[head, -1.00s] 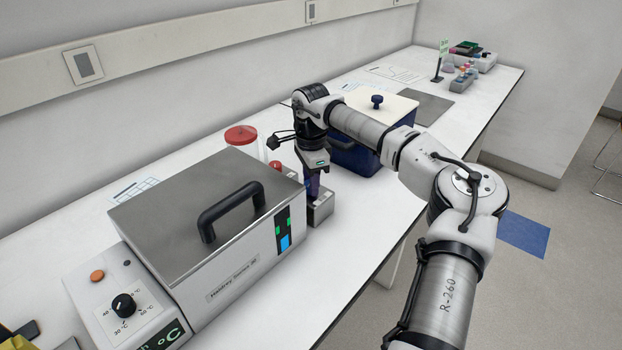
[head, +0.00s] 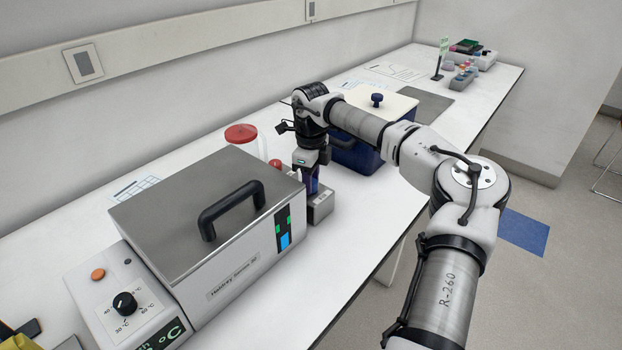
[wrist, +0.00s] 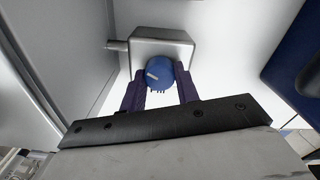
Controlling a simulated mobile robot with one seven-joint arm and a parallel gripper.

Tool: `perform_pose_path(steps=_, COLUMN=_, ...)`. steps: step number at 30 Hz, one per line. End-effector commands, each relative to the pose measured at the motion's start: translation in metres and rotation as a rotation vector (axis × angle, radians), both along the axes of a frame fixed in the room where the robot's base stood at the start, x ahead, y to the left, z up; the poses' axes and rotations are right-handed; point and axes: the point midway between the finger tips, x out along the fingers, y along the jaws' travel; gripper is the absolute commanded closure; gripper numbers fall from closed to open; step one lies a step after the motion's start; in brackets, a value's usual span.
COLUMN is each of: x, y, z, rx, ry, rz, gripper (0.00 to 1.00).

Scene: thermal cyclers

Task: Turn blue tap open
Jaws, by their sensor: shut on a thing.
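The blue tap (wrist: 160,72) is a round blue knob with a pale pointer mark, on a grey metal block (wrist: 172,47). In the wrist view the mark lies at a slant toward the left side of the knob. My gripper (wrist: 160,80) has its two dark purple fingers on either side of the knob and is shut on it. In the head view my gripper (head: 312,188) points down at the metal block (head: 322,207) beside the water bath, and the fingers hide the blue tap.
The steel-lidded water bath (head: 205,215) stands close on the left. A red tap (head: 275,163) and a red-lidded jar (head: 241,134) are behind it. A blue box with a pale lid (head: 385,104) stands close on the right. The bench front is clear.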

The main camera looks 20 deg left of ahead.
Motion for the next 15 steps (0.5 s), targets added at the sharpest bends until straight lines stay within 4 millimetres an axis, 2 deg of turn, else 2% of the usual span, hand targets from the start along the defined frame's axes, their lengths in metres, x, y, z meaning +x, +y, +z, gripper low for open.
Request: perform_pose_path(steps=15, x=0.0008, y=-0.0006, z=0.0011, rx=-0.001, ry=-0.003, rz=-0.039, gripper=0.92)
